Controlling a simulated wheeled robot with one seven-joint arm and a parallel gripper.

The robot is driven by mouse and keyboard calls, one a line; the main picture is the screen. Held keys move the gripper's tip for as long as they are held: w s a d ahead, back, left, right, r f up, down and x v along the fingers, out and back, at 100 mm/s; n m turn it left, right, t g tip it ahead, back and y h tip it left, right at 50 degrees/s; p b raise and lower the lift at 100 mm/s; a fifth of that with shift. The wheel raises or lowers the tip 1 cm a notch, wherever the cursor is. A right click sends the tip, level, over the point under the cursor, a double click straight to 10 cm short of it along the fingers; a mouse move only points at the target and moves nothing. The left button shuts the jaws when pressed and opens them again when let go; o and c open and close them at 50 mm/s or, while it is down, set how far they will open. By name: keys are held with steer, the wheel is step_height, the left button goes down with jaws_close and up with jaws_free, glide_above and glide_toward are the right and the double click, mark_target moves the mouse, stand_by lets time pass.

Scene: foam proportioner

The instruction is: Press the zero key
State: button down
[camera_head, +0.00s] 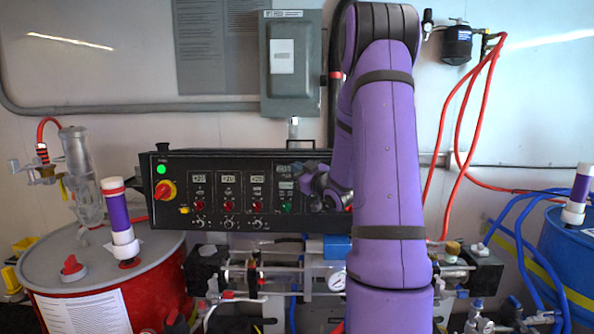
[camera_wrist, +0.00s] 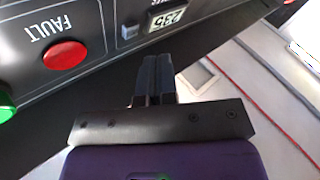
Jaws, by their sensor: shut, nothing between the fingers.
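The black control panel (camera_head: 245,222) stands behind the drums in the head view. In the wrist view its face (camera_wrist: 100,30) appears upside down, with a lit display (camera_wrist: 166,18) and a small grey key (camera_wrist: 130,31) beside it. I cannot read a zero label on that key. My gripper (camera_wrist: 154,68) is shut and empty, its fingertips pointing at the panel just below the display in the picture. I cannot tell whether they touch the face. In the head view my arm hides the panel's right part.
A red FAULT button (camera_wrist: 66,54) and a green button (camera_wrist: 5,104) lie left of my fingers in the wrist view. A red drum (camera_head: 165,275) stands at left, a blue drum (camera_head: 565,250) at right. Pipes and a gauge (camera_head: 336,281) run below the panel.

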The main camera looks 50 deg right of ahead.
steer(key=shift+s+a+r, duration=0.15)
steer(key=shift+s+a, duration=0.4)
steer(key=shift+a, duration=0.1)
steer(key=shift+s+a+r, duration=0.15)
steer(key=shift+s+a, duration=0.4)
steer(key=shift+a, duration=0.1)
steer(key=s+a+r+m+g+h, duration=0.1)
steer(key=a+r+g, duration=0.25)
steer(key=a, duration=0.45)
steer(key=s+a+r+m+g+h, duration=0.1)
steer(key=a+r+g, duration=0.25)
steer(key=a, duration=0.55)
steer(key=s+a+f+g+y, duration=0.1)
steer(key=s+a+g+y, duration=0.1)
steer(key=s+a, duration=0.6)
steer(key=s+a+g+y, duration=0.2)
steer(key=s+a+g, duration=0.3)
steer(key=s+a, duration=0.4)
steer(key=s, duration=0.5)
steer(key=shift+s+a+f+g+y, duration=0.25)
steer(key=shift+f+g+y, duration=0.05)
steer(key=shift+f+y, duration=0.1)
stand_by(0.6)
